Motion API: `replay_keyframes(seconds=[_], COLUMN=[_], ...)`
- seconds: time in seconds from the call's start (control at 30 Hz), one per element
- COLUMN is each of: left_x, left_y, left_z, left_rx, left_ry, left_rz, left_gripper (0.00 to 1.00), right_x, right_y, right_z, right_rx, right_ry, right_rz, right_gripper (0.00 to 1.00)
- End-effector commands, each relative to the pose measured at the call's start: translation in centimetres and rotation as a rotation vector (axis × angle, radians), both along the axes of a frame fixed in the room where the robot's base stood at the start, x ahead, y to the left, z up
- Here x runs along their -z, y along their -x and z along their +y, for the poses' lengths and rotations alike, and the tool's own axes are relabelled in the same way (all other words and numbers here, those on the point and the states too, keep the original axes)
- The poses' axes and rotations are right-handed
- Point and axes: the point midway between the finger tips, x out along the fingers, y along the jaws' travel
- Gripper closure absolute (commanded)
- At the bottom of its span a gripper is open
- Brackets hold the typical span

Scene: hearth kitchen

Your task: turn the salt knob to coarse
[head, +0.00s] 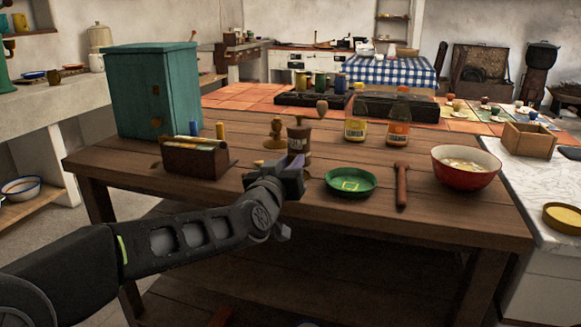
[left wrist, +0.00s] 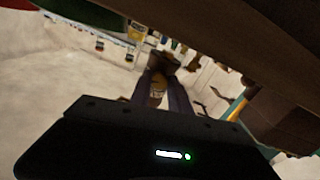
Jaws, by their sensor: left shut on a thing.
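A dark brown grinder (head: 298,138) with a pale label stands on the wooden table, near the middle. My left gripper (head: 291,176) reaches in over the front of the table and hides the grinder's foot. In the left wrist view the fingers (left wrist: 164,97) are shut on a brown thing with a pale label (left wrist: 157,88), which looks like the grinder. I cannot make out a coarse mark or the salt knob's setting. My right gripper is in neither view.
A wooden box (head: 188,160) and a teal cabinet (head: 152,90) stand left. A turned wooden piece (head: 275,135) is beside the grinder. A green dish (head: 350,189), a wooden mallet (head: 401,185) and a red bowl (head: 466,175) stand right. Two bottles (head: 398,128) (head: 356,125) are behind.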

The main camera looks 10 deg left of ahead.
Motion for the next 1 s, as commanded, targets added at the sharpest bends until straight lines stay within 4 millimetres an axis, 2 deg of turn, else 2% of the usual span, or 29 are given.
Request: replay_keyframes(seconds=[1.0], left_x=[0.1], left_y=[0.0], left_z=[0.0], left_rx=[-0.001], left_ry=[0.934], left_rz=[0.058], left_gripper=[1.00], right_x=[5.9], right_y=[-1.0], right_z=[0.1], right_rx=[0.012], right_ry=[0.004], right_rz=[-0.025], right_gripper=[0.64])
